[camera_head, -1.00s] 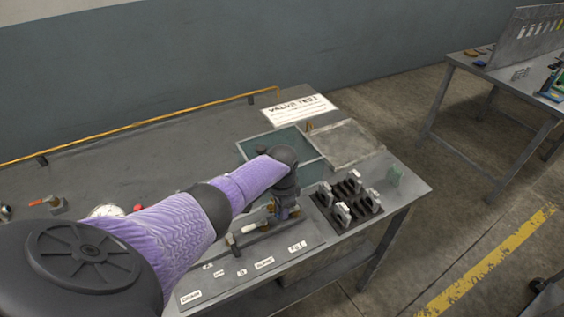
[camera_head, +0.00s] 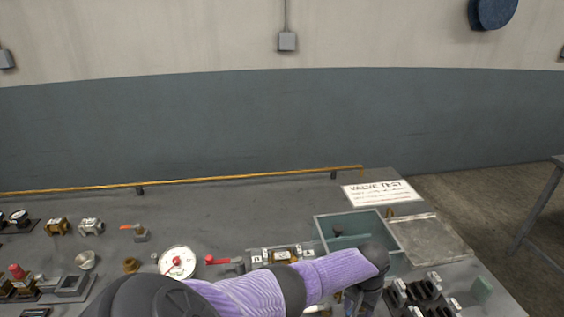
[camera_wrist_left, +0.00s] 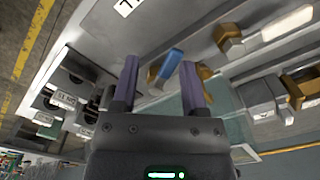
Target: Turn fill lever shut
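My left gripper (camera_wrist_left: 159,63) is open, its two purple fingers apart in the left wrist view. A blue lever handle (camera_wrist_left: 168,63) with a brass fitting (camera_wrist_left: 153,75) shows between and just beyond the fingertips. I cannot tell whether they touch it. In the head view my left arm crosses the bottom, and its gripper (camera_head: 352,302) is partly cut off, hiding most of the valve area. A red lever (camera_head: 217,260) lies on the bench beside the round white gauge (camera_head: 177,262). No lever is readably labelled as fill. My right gripper is not in view.
A teal-lined tray (camera_head: 325,232) and a flat grey plate (camera_head: 430,238) lie right of the fixture. A black rack (camera_head: 400,292) stands at lower right. The VALVE TEST sign (camera_head: 381,192) lies behind. Several loose fittings sit at left. The bench's back middle is clear.

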